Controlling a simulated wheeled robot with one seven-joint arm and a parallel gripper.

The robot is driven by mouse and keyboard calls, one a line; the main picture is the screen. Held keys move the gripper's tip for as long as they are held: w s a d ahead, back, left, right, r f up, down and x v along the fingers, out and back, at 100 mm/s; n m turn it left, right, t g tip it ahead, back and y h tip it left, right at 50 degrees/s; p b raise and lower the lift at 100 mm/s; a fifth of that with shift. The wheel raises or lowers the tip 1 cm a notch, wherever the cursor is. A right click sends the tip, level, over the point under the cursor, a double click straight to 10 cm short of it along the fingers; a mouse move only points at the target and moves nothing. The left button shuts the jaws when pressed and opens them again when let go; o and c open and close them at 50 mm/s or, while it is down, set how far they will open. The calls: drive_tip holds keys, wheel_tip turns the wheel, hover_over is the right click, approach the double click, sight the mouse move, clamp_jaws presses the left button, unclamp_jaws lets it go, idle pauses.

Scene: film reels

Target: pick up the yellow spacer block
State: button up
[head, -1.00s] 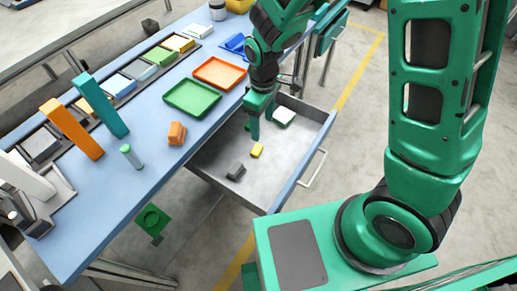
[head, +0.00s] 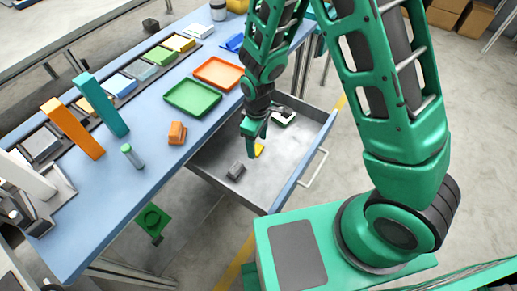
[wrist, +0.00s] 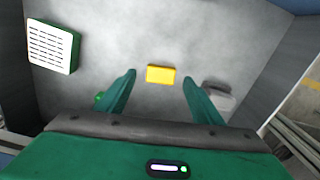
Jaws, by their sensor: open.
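The yellow spacer block (wrist: 160,74) lies flat on the floor of the open drawer (head: 217,170). In the wrist view it sits between and beyond my two open fingertips, with clear space on both sides. In the head view only part of the yellow block (head: 260,150) shows beside my gripper (head: 252,143), which is over the drawer and partly hides it. My gripper (wrist: 159,76) is open and empty.
A dark grey block (head: 236,171) lies in the drawer near the yellow one. A green-and-white block (head: 284,118) lies at the drawer's far end. The drawer walls surround them. A green tray (head: 192,98) and an orange tray (head: 218,73) stand on the blue bench.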

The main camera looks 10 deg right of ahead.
drive_tip(key=shift+f, duration=1)
drive_tip(key=c, duration=1.2)
drive_tip(key=shift+o, duration=0.2)
drive_tip(key=shift+r, duration=0.1)
